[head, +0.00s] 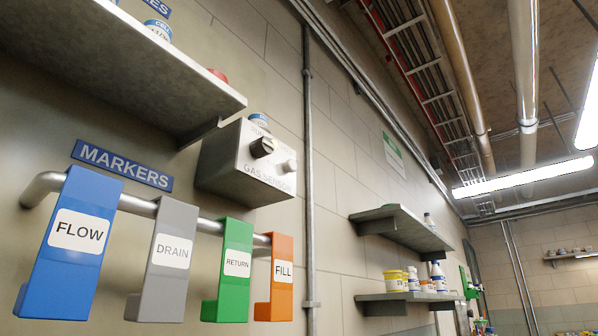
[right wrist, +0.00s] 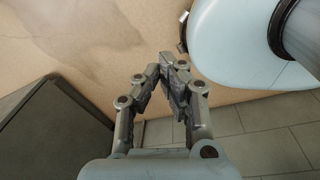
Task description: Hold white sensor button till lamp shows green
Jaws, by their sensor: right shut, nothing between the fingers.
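The grey gas sensor box (head: 246,165) is mounted on the wall in the head view, lettered GAS SENSOR. A black knob (head: 262,147) sits on its front face. A small white round button (head: 290,166) is to the right of the knob. A blue-and-white round part (head: 259,120) shows at the box's top; I cannot tell whether it belongs to the box. I make out no lit green lamp. My right gripper (right wrist: 168,62) shows in the right wrist view, shut and empty, away from the box. My left gripper is not in view.
A rail (head: 140,206) left of the box carries hanging FLOW, DRAIN, RETURN and FILL markers. A shelf (head: 130,75) juts out above left. A vertical pipe (head: 308,180) runs right of the box.

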